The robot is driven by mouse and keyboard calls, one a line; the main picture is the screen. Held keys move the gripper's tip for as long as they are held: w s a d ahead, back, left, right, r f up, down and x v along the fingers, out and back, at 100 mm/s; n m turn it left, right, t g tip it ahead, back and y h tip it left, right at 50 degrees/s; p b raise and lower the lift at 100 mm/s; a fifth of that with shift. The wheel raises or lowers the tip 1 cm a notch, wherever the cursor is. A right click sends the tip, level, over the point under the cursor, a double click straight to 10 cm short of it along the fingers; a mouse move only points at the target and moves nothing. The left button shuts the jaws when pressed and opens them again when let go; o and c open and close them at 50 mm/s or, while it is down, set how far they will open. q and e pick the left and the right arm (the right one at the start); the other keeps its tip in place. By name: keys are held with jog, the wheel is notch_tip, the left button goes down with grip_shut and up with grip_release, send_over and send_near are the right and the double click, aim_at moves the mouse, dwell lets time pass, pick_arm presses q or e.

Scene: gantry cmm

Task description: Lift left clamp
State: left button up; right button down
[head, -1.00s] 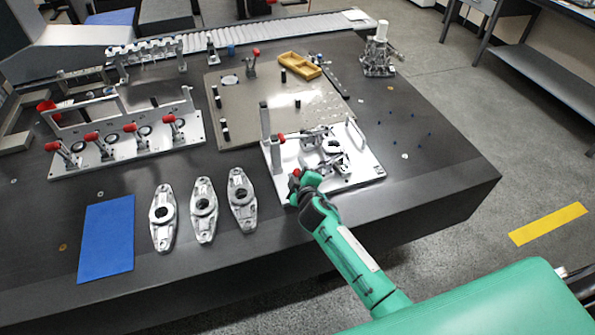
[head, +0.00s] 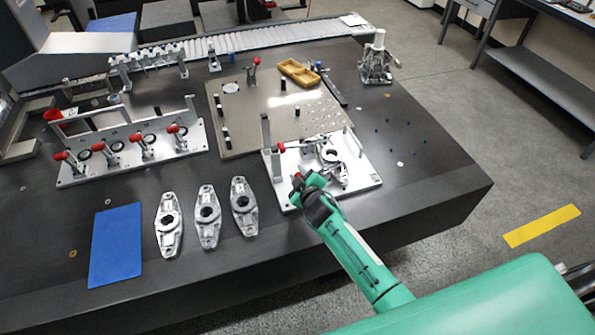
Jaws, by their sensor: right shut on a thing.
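A light metal fixture plate (head: 367,178) stands near the right front of the dark table, with a cast metal part and clamp hardware on it. One red clamp handle (head: 281,148) shows at the plate's left side. My right gripper (head: 300,181) is at the plate's front left edge, shut on a second red handle (head: 297,176) that shows just at its fingertips. The fingers and wrist hide most of this clamp. I cannot tell from the picture how far its lever is raised. My left gripper is not in view.
Three loose cast parts (head: 207,215) lie left of the fixture, beside a blue mat (head: 116,244). A rack with several red-handled clamps (head: 130,157) stands at the left. A beige plate (head: 236,140) with a yellow tray (head: 299,72) lies behind. The table's right end is mostly clear.

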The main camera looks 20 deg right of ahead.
jog(key=w+d+r+m+g+y+p, duration=0.1)
jog(key=d+r+m+y+p, duration=0.2)
jog(key=d+r+m+p, duration=0.1)
jog(key=shift+w+d+r+m+g+y+p, duration=0.3)
jog(key=shift+d+m+g+y+p, duration=0.15)
jog(key=shift+m+p, duration=0.75)
